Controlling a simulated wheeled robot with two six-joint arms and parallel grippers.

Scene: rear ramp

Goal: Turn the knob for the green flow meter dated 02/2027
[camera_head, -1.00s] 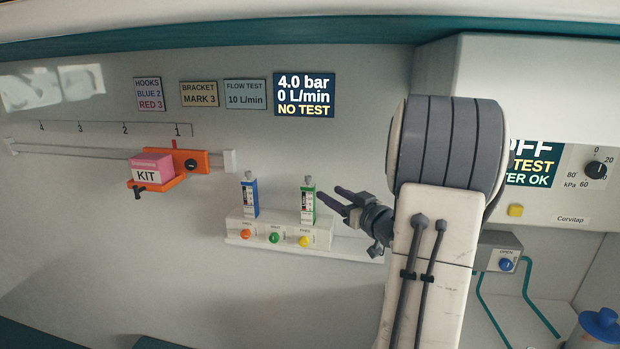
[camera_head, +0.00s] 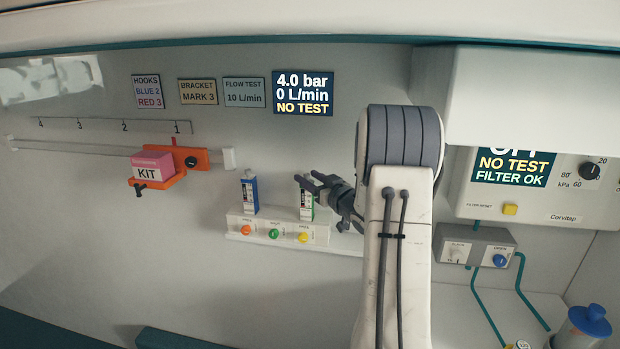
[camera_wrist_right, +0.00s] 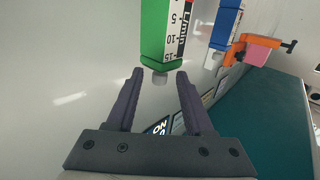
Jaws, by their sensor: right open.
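The green flow meter (camera_head: 307,211) stands upright on the white outlet block, with its upper part hidden behind my right gripper (camera_head: 312,182). In the right wrist view the green meter (camera_wrist_right: 155,30) shows a flow scale and a small grey knob (camera_wrist_right: 160,78) at its end. My right gripper (camera_wrist_right: 159,88) is open there, with its fingertips on either side of the knob and a gap to each. A blue flow meter (camera_head: 249,195) stands to the left. I cannot read a date on either meter. My left gripper is not in view.
The white outlet block (camera_head: 262,223) has orange, green and yellow buttons. A wall display (camera_head: 303,93) reads 4.0 bar, 0 L/min, NO TEST. An orange bracket (camera_head: 191,160) with a pink kit box (camera_head: 150,166) hangs on the rail at left. A suction unit (camera_head: 540,200) is at right.

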